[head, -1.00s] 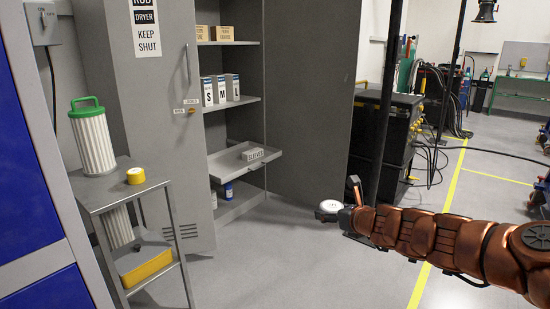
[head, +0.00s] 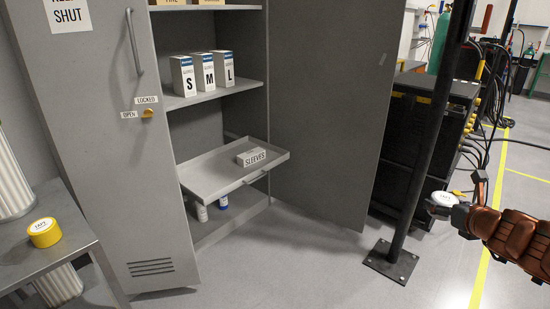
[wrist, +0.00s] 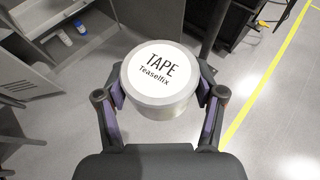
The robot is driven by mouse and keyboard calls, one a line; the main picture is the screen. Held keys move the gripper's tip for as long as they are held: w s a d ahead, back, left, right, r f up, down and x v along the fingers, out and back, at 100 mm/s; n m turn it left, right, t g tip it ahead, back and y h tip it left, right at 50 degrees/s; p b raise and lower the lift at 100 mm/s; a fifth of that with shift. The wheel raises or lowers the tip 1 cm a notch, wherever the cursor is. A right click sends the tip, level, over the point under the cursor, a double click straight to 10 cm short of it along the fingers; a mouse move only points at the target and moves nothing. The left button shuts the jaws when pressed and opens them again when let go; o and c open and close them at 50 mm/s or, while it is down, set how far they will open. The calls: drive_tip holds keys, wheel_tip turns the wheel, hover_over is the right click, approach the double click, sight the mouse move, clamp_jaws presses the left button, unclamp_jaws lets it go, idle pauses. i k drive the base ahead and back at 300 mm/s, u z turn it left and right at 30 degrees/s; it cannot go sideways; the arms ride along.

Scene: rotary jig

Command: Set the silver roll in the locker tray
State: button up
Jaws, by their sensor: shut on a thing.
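My gripper (wrist: 160,95) is shut on the silver roll (wrist: 158,75), a tape roll with a white top that reads TAPE. Its fingers hold the roll from both sides, label up. In the head view the silver roll (head: 440,203) is at the right, apart from the locker, with my gripper (head: 456,207) beside it. The locker tray (head: 205,176) is a grey pulled-out tray inside the open locker. A white SLEEVES box (head: 251,157) sits on its right part. The left and front part of the tray is bare.
A black post (head: 412,150) on a floor plate stands between my gripper and the locker. The open locker door (head: 325,110) is right of the tray. Glove boxes (head: 205,75) fill the shelf above. A yellow roll (head: 44,232) lies on a cart at left.

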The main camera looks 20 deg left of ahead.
sight(218, 178)
drive_tip(key=u, duration=0.55)
drive_tip(key=i, duration=1.05)
drive_tip(key=u, duration=1.25)
drive_tip(key=i, duration=1.85)
drive_tip(key=u, duration=0.05)
